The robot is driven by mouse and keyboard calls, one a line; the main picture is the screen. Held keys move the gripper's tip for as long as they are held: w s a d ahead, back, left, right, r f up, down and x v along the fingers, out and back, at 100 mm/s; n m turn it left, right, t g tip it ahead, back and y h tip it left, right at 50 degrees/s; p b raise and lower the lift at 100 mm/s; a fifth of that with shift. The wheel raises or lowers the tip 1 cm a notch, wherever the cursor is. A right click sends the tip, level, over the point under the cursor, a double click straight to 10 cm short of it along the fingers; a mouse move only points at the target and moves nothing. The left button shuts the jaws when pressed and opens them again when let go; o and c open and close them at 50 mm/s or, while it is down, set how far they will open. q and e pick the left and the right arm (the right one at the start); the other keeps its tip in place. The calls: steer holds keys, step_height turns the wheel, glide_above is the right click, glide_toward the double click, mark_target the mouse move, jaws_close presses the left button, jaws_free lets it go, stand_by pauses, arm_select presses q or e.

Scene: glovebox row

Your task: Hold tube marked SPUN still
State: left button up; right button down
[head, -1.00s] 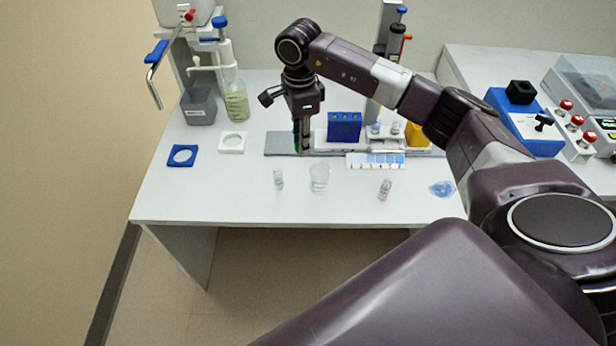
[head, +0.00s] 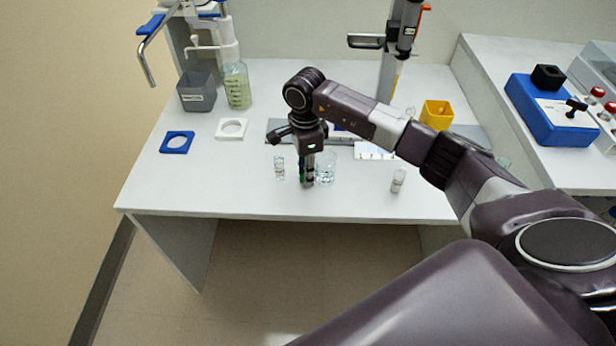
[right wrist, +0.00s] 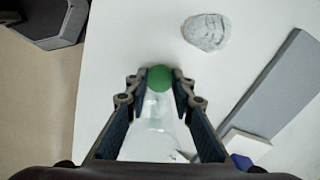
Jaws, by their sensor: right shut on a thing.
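My right gripper (head: 308,184) is shut on a green-capped tube (right wrist: 160,78) and points down over the front of the white bench. In the head view only a sliver of green shows between the fingers. In the right wrist view the round green cap sits between the fingertips, and the tube's body is mostly hidden. No SPUN marking can be read. A clear glass beaker (head: 327,170) stands just right of the gripper, and its clear shape also lies between the fingers in the right wrist view (right wrist: 150,142). My left gripper is not in view.
A small glass vial (head: 279,168) stands close left of the gripper, another (head: 398,180) farther right. A blue square holder (head: 177,142), a white one (head: 232,129), a grey bin (head: 196,93) and a yellow box (head: 437,114) stand around. The front left bench is clear.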

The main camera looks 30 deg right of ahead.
steer(key=shift+w+f, duration=0.1)
steer(key=shift+f, duration=0.1)
steer(key=shift+f, duration=0.2)
steer(key=c, duration=1.7)
jaws_free()
steer(key=shift+o, duration=0.2)
steer(key=shift+r, duration=0.1)
